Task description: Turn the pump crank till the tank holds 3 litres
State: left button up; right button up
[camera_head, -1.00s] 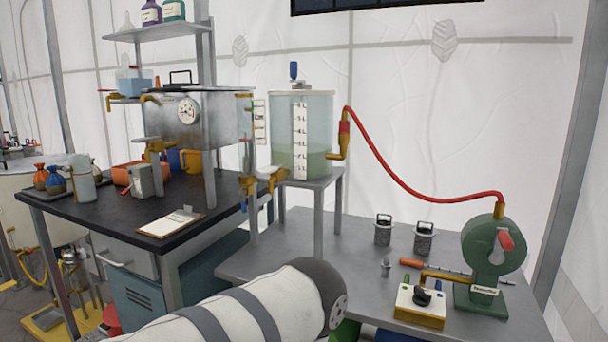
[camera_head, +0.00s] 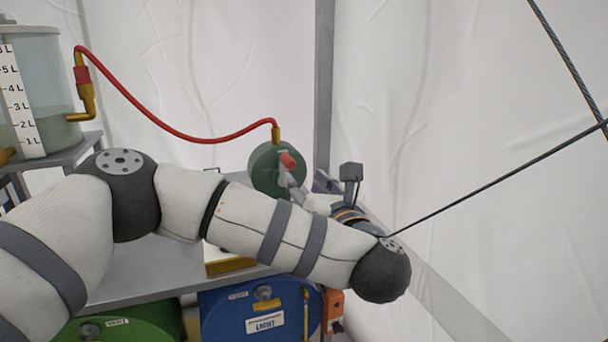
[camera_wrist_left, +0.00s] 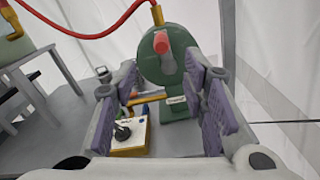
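The pump (camera_head: 268,172) is a round green housing on the bench, with a red crank handle (camera_head: 287,160) on its front. It also shows in the left wrist view (camera_wrist_left: 158,70), with the crank handle (camera_wrist_left: 162,42) upright near its top. My left gripper (camera_wrist_left: 164,76) is open, its purple pads apart, facing the pump; the handle shows between and beyond the fingers, not gripped. In the head view the left gripper (camera_head: 308,186) is partly hidden by my wrist. The clear tank (camera_head: 45,85) holds greenish liquid at about the 2 L mark. My right gripper is not in view.
A red hose (camera_head: 160,122) runs from the tank to the pump top. A yellow box with a black knob (camera_wrist_left: 130,137) sits left of the pump. Green and blue drums (camera_head: 260,310) stand under the bench. A tent pole (camera_head: 323,90) rises behind the pump.

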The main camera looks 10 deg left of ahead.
aim_at(292, 165)
pick_arm(q)
jog(key=x, duration=1.1)
jog(key=shift+w, duration=0.25)
grip_shut()
